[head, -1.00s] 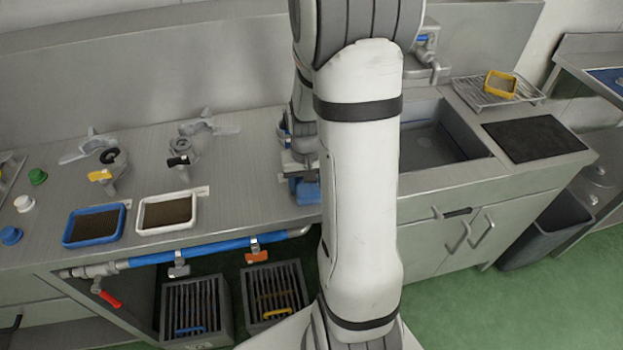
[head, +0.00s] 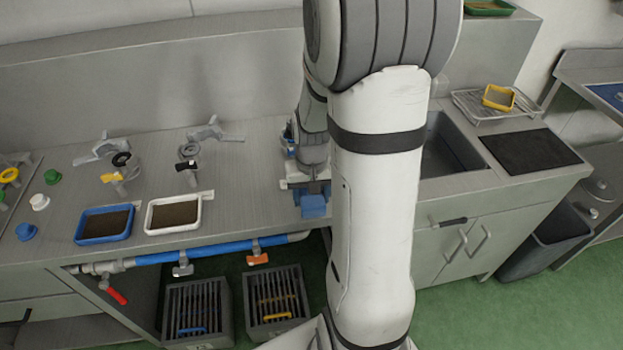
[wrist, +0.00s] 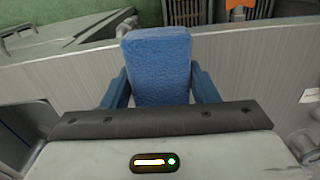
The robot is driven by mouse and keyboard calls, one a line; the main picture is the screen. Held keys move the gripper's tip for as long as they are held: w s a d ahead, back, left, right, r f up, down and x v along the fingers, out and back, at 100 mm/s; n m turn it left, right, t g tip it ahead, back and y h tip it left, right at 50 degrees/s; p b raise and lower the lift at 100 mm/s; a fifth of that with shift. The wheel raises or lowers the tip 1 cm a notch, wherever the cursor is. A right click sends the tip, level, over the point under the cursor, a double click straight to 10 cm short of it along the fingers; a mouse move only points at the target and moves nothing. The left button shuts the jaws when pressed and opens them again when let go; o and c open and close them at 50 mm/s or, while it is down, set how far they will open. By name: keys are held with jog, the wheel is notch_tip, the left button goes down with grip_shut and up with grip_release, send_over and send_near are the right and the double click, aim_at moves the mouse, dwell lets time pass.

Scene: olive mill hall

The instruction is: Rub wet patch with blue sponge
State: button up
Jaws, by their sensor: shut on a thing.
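The blue sponge (wrist: 157,62) is held between the two fingers of my gripper (wrist: 160,88) in the wrist view. My gripper is shut on it. In the head view the sponge (head: 313,206) is low at the counter's front part, left of my white arm link, and my gripper (head: 311,192) is just above it. Whether the sponge touches the counter (head: 250,180) I cannot tell. I cannot make out a wet patch in either view; my arm hides part of the counter.
A blue-rimmed tray (head: 104,224) and a white-rimmed tray (head: 173,213) stand left on the counter. Metal clamps (head: 192,150) stand behind them. A sink (head: 447,150), a black mat (head: 530,151) and a rack with a yellow-framed piece (head: 498,98) lie to the right.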

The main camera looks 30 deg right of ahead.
jog(key=shift+r+p, duration=1.2)
jog(key=shift+r, duration=0.75)
jog(key=shift+f, duration=0.1)
